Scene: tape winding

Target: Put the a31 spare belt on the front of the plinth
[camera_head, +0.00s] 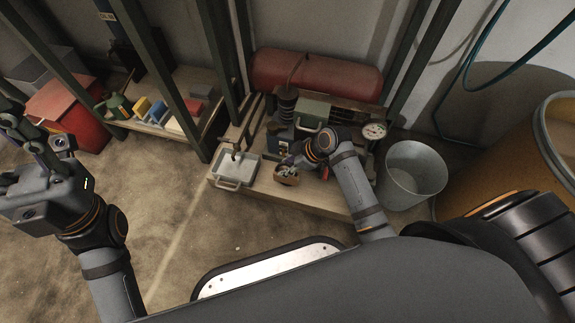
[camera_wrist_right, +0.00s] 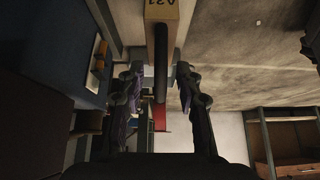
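The a31 spare belt shows in the right wrist view as a black strip (camera_wrist_right: 161,60) below a tan card (camera_wrist_right: 161,12) marked A31. My right gripper (camera_wrist_right: 159,90) has its two fingers apart, one on each side of the strip, with gaps between. In the head view my right gripper (camera_head: 289,164) is low over the front of the plinth (camera_head: 318,199), a low wooden platform. A small brown piece (camera_head: 287,178) shows just below its fingers. My left gripper (camera_head: 30,135) is raised at the far left, partly cut off; its fingers are unclear.
A grey tray (camera_head: 236,172) stands on the plinth left of my right gripper. A red tank (camera_head: 316,74), a green box (camera_head: 313,112) and a gauge (camera_head: 375,130) are behind. A metal bucket (camera_head: 413,173) stands at the right. Floor in front is clear.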

